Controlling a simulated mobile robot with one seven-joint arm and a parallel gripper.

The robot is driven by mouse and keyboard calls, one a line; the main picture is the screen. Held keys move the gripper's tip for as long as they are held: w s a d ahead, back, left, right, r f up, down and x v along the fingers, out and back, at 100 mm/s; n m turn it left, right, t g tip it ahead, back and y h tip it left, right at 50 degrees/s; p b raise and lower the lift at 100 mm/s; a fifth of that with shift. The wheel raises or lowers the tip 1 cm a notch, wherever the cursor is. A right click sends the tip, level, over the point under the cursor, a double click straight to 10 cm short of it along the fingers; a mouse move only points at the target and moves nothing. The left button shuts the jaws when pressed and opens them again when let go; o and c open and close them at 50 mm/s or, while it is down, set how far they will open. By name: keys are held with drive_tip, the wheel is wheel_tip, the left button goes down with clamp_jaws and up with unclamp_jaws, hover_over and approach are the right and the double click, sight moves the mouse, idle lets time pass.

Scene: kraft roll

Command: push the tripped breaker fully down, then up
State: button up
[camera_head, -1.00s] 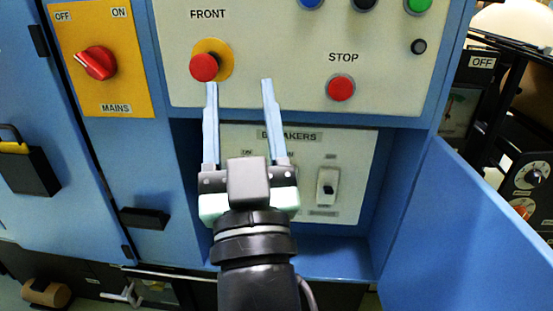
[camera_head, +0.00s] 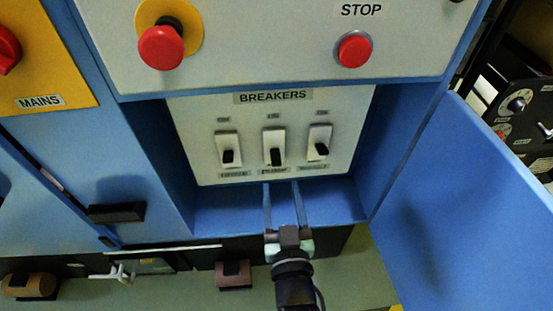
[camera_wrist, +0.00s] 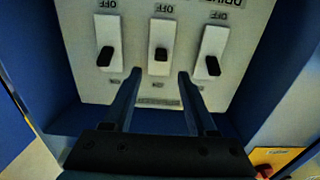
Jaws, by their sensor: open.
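Three white breakers with black levers sit side by side on the cream panel in the recess: the left one (camera_head: 228,139), the middle one (camera_head: 273,137) and the right one (camera_head: 319,132). I cannot tell for sure which is tripped; the lever positions look much alike. My gripper (camera_head: 281,184) is open and empty, its fingertips showing just below the middle and right breakers in the head view. The wrist view is upside down; there the fingertips frame the space by the middle breaker (camera_wrist: 161,33), apparently without touching any lever.
A red mushroom button (camera_head: 161,47) and a red STOP button (camera_head: 354,49) are above the recess. Blue side walls and a ledge bound it. An open blue door (camera_head: 465,200) stands at the right. A dark latch (camera_head: 117,213) is at the left.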

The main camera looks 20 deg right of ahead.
sight(277, 164)
drive_tip(key=b+x, duration=0.2)
drive_tip(key=x, duration=0.6)
drive_tip(key=shift+w, duration=0.35)
clamp_jaws()
